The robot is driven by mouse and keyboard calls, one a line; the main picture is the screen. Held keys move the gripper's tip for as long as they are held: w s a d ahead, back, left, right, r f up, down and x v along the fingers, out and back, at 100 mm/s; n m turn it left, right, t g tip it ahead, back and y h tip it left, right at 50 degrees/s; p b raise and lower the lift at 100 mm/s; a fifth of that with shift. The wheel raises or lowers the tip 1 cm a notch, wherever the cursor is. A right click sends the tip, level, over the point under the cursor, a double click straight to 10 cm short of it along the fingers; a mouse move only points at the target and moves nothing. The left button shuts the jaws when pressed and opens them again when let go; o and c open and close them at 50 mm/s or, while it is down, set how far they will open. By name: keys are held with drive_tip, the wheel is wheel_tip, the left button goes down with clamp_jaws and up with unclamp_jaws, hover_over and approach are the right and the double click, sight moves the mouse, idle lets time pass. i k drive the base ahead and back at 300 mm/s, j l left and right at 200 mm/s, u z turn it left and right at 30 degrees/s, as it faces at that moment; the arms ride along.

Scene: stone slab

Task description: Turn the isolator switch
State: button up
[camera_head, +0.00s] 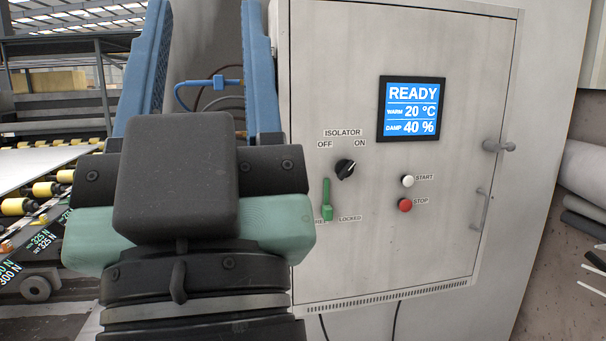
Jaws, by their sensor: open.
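The isolator switch (345,170) is a small black rotary knob on the grey cabinet door, under the label ISOLATOR. OFF is printed at its upper left and ON at its upper right. Its pale mark seems to point up and right, toward ON. My gripper (206,60) fills the left of the view, seen from behind, with a dark body and two blue fingers. The fingers are wide apart with nothing between them, and their tips run off the top edge. The gripper is left of the knob and apart from it.
A green lever (327,202) sits below the knob beside a LOCKED label. A white START button (407,181) and red STOP button (405,205) are to the right. A display (411,109) reads READY. The door handle (483,208) protrudes at right. A conveyor (40,190) stands far left.

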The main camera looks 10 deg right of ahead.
sight(343, 168)
drive_tip(key=i+l, duration=0.3)
drive_tip(key=l, duration=0.15)
drive_tip(key=i+l, duration=0.25)
drive_tip(key=l, duration=0.2)
drive_tip(key=i+l, duration=0.3)
drive_tip(key=l, duration=0.15)
drive_tip(key=i+l, duration=0.25)
drive_tip(key=l, duration=0.15)
